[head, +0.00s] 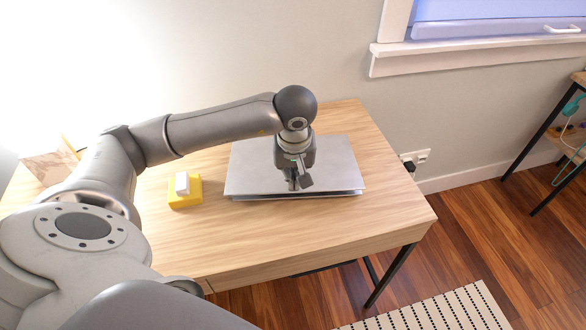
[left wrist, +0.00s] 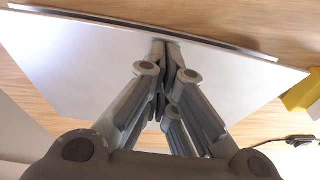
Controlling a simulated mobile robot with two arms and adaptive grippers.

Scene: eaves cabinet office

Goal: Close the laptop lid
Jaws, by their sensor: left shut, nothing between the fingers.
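The silver laptop (head: 338,165) lies on the wooden desk, its lid folded down almost flat over the base. A narrow gap shows between lid and base along the front edge. In the left wrist view the lid (left wrist: 80,65) fills much of the picture, with the thin base edge (left wrist: 215,43) beyond it. My left gripper (head: 298,184) is above the lid, pointing down, with its fingers together and nothing between them. In the left wrist view its fingertips (left wrist: 167,48) are at the lid near its front edge, seemingly touching it. My right gripper is not in view.
A yellow block with a white piece on top (head: 184,191) stands on the desk left of the laptop. A box-like object (head: 50,163) is at the desk's far left. The desk front (head: 290,243) is bare. A black cable (left wrist: 290,140) lies on the desk.

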